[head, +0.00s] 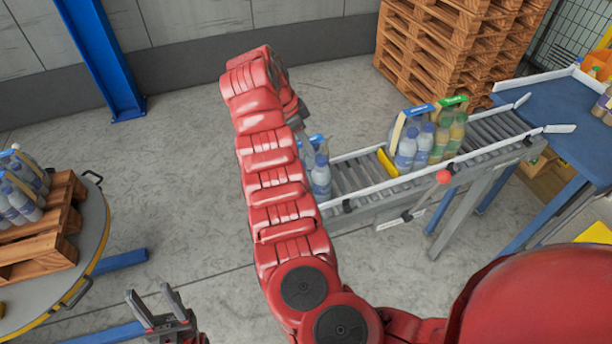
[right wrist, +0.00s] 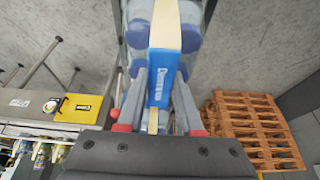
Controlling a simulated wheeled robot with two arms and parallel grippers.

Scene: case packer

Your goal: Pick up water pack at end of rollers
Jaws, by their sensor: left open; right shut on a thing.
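A water pack (head: 320,178) of clear bottles with blue caps shows at the left end of the roller conveyor (head: 350,178), partly hidden behind my right arm. In the right wrist view its blue-labelled carry strap (right wrist: 162,75) runs between the fingers of my right gripper (right wrist: 156,112), which is shut on it. The bottles lie beyond the strap. I cannot tell whether the pack touches the rollers. In the head view the right fingertips are mostly hidden by the arm. My left gripper (head: 152,308) is open and empty at the lower left, above the floor.
More packs, blue (head: 408,145) and green (head: 449,132), stand further up the conveyor behind a yellow bar (head: 388,162). A wooden pallet (head: 45,240) with water packs sits on a round turntable (head: 95,235) at left. Stacked pallets (head: 445,50) stand behind. Floor between is clear.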

